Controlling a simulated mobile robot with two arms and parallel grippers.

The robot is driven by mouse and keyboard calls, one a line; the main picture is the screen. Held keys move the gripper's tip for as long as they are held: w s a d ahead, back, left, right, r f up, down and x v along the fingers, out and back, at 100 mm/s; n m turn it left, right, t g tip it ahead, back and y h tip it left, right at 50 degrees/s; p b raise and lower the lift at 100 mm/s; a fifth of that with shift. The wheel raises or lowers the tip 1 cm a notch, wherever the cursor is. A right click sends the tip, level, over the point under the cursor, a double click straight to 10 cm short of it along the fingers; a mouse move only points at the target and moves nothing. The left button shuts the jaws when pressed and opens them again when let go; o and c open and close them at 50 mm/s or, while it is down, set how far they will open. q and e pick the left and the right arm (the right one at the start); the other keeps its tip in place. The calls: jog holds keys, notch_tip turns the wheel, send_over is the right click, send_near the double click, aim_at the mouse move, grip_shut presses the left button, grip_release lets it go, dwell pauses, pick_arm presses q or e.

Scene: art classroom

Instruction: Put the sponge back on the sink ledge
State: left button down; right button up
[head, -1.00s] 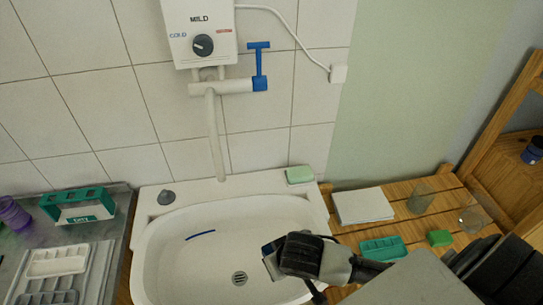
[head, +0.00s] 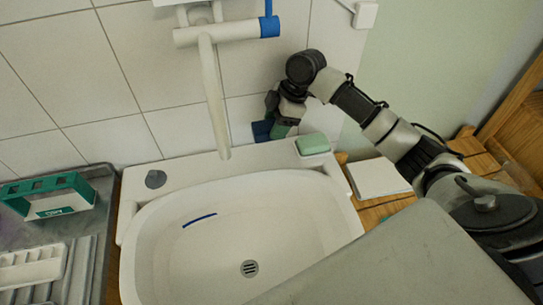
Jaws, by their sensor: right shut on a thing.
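My right gripper (head: 276,122) is at the back of the sink, above the sink ledge (head: 235,160) and close to the tiled wall. It is shut on a small blue and green thing, which looks like the sponge (head: 262,130). The gripper hides part of it, and I cannot tell whether it touches the ledge. A pale green block (head: 313,143) lies on the ledge's right corner, just right of the held thing. My left gripper is not in view.
The white basin (head: 190,245) is empty, with a drain (head: 250,268) and a blue streak. The tap spout (head: 214,110) hangs left of my gripper. A grey stopper (head: 155,179) sits on the ledge's left. A white pad (head: 378,178) lies on the wooden table.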

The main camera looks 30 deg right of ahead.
notch_tip(320, 180, down, 9)
dwell(0.4)
jog(key=o, duration=0.9)
jog(key=v, duration=1.2)
